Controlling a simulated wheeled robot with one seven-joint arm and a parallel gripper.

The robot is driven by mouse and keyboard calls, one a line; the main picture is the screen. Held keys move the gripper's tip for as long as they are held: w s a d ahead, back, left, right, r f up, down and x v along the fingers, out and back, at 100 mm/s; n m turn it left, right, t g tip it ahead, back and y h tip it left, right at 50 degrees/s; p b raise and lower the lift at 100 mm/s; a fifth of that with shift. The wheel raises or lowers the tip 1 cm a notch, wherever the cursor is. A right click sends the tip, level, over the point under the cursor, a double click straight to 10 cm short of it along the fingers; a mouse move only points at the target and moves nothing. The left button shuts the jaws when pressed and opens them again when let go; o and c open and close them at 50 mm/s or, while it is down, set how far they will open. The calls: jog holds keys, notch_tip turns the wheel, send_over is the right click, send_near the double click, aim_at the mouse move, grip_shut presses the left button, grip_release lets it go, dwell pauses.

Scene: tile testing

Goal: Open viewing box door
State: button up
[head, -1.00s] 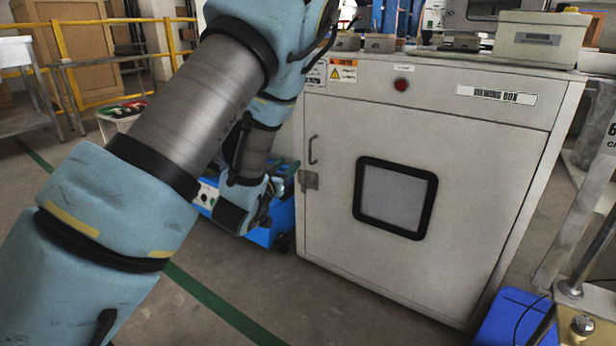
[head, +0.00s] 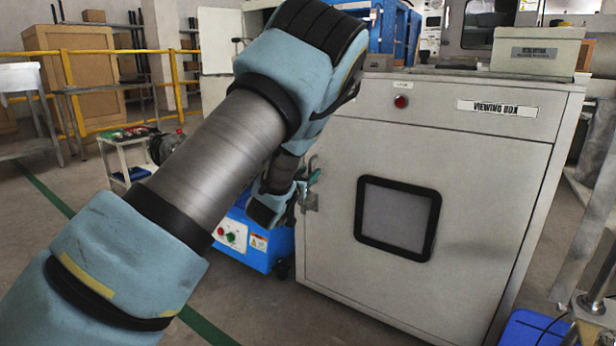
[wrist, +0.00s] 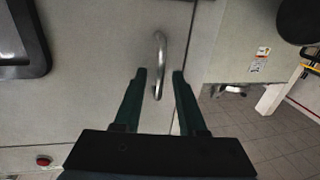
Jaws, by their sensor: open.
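The viewing box (head: 480,205) is a beige cabinet with a dark-framed window (head: 396,218) in its shut door. In the wrist view the metal door handle (wrist: 160,62) is a curved bar on the door. My gripper (wrist: 160,75) is open, with one dark green finger on each side of the handle's lower part in the picture. Whether the fingers touch the bar cannot be told.
A red button (head: 401,102) sits on the panel above the door. A blue machine (head: 255,238) stands left of the box, behind my arm. A blue bin (head: 533,328) is on the floor at the lower right. Floor in front of the door looks clear.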

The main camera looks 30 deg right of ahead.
jog(key=shift+c, duration=0.2)
grip_shut()
dwell(1.2)
